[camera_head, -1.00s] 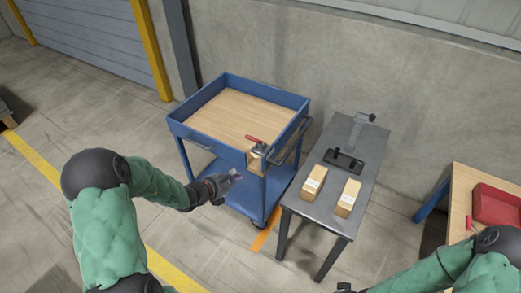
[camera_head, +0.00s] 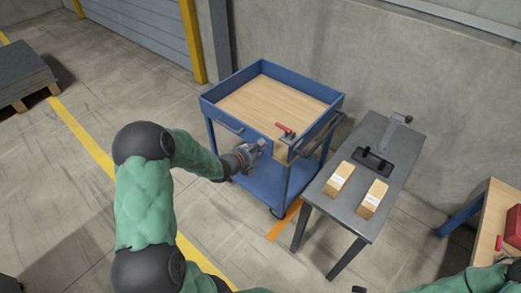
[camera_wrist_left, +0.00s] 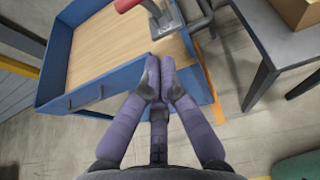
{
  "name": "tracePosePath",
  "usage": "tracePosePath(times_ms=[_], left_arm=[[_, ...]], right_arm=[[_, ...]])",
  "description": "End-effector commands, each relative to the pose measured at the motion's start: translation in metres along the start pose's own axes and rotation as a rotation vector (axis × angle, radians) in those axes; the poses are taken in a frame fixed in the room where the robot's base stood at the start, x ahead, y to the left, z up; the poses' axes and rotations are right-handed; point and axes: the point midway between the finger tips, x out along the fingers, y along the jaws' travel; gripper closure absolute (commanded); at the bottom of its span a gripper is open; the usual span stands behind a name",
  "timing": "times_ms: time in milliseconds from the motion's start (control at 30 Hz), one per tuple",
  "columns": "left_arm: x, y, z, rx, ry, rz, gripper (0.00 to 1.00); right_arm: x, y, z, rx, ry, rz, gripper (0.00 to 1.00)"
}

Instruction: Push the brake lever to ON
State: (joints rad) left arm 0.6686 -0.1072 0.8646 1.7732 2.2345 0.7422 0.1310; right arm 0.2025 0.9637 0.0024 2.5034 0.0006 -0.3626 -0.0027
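The brake lever has a red handle (camera_head: 284,129) and sits on a metal bracket at the near right corner of the blue cart (camera_head: 225,105). In the left wrist view the red handle (camera_wrist_left: 127,5) shows at the top edge, partly cut off, beside its metal plate (camera_wrist_left: 165,18). My left gripper (camera_head: 260,146) is left of and below the lever, apart from it, near the cart's front side. In the left wrist view its fingertips (camera_wrist_left: 160,72) are drawn together, with nothing between them. My right gripper shows at most as a dark bit (camera_head: 358,289) at the bottom edge.
A grey metal table (camera_head: 345,215) stands right of the cart, with two tan boxes (camera_head: 339,180) (camera_head: 373,199) and a black fixture (camera_head: 373,160) on it. A wooden bench with a red bin (camera_head: 514,226) is at far right. Open floor lies left of the cart.

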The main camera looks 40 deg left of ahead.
Motion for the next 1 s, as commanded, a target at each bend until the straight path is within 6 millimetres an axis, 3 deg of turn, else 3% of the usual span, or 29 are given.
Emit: tracePosePath(times_ms=[300,400,633,1000], left_arm=[[0.061,-0.001,-0.002,0.001,0.000,-0.003,1.00],[0.071,-0.001,0.010,0.002,-0.002,-0.002,1.00],[0.085,-0.001,0.025,0.001,0.000,-0.001,1.00],[0.087,0.000,0.028,0.000,0.001,0.000,1.00]], right_arm=[[0.017,0.006,-0.001,0.000,0.000,0.000,0.44],[0.019,0.007,-0.001,0.000,0.000,0.000,0.44],[0.022,0.008,-0.001,0.000,0.000,0.000,0.44],[0.022,0.008,-0.001,0.000,0.000,0.000,0.44]])
